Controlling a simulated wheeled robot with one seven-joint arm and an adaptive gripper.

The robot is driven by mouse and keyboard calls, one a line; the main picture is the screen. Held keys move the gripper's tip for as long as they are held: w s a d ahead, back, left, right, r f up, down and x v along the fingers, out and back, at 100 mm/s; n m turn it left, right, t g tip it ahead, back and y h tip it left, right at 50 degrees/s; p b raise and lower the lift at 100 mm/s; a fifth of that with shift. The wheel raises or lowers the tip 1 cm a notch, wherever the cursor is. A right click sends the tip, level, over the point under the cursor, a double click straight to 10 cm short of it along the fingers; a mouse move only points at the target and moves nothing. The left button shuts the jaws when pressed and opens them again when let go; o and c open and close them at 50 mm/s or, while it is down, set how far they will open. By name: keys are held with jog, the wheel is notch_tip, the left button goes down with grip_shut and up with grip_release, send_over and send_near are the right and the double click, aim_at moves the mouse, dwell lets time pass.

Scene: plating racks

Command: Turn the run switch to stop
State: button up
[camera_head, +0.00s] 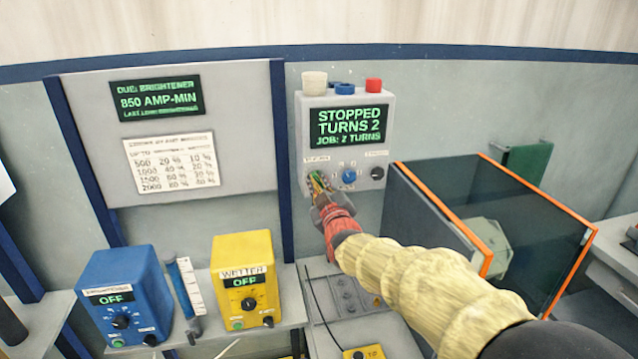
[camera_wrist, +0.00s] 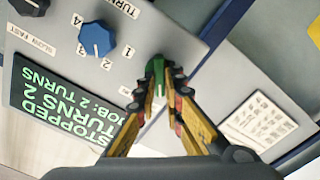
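The control box (camera_head: 290,120) on the back wall has a display (camera_head: 348,126) reading STOPPED, TURNS 2, JOB: 2 TURNS. A green switch knob (camera_wrist: 158,68), which I take for the run switch, is at the box's lower left in the head view, mostly hidden by my gripper. My gripper (camera_head: 319,186) reaches it from below right. In the wrist view the fingertips (camera_wrist: 161,84) close in on both sides of the green knob. A pale mark on the knob shows between them. The label above it is too small to read.
A blue numbered knob (camera_wrist: 97,39) and a black knob (camera_head: 377,173) sit beside the switch. An orange-edged clear tank (camera_head: 540,200) stands close right of my arm. Blue (camera_head: 125,290) and yellow (camera_head: 243,262) dosing boxes stand left, both reading OFF.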

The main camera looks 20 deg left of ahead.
jog(key=o, duration=0.4)
jog(key=v, duration=1.2)
jog(key=shift+s+a, duration=0.1)
